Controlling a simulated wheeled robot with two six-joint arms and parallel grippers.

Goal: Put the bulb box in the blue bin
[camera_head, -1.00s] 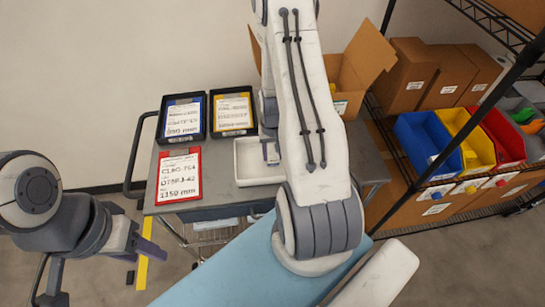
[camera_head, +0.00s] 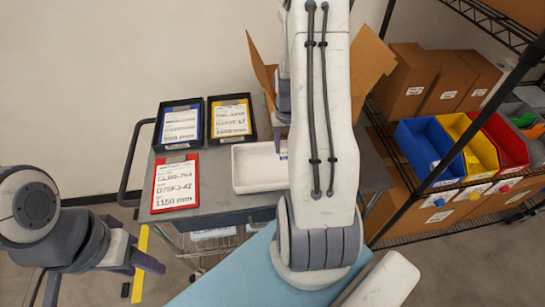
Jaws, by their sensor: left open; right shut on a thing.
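The blue bin (camera_head: 421,147) is at the left end of a row of bins on the wire shelf at the right; a small pale item shows inside it. My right arm reaches up over the cart, and its gripper (camera_head: 284,122) is near the open cardboard box, mostly hidden behind my arm. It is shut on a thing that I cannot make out. I cannot pick out the bulb box anywhere. My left gripper (camera_head: 145,264) is open at the lower left, away from the cart and partly hidden by its own wrist.
The grey cart (camera_head: 222,200) carries a white tray (camera_head: 246,168), a red-framed sign (camera_head: 176,184) and two black trays with blue-framed (camera_head: 181,124) and yellow-framed signs (camera_head: 231,118). An open cardboard box (camera_head: 368,65) stands behind. Yellow (camera_head: 470,140) and red bins (camera_head: 503,135) adjoin the blue bin.

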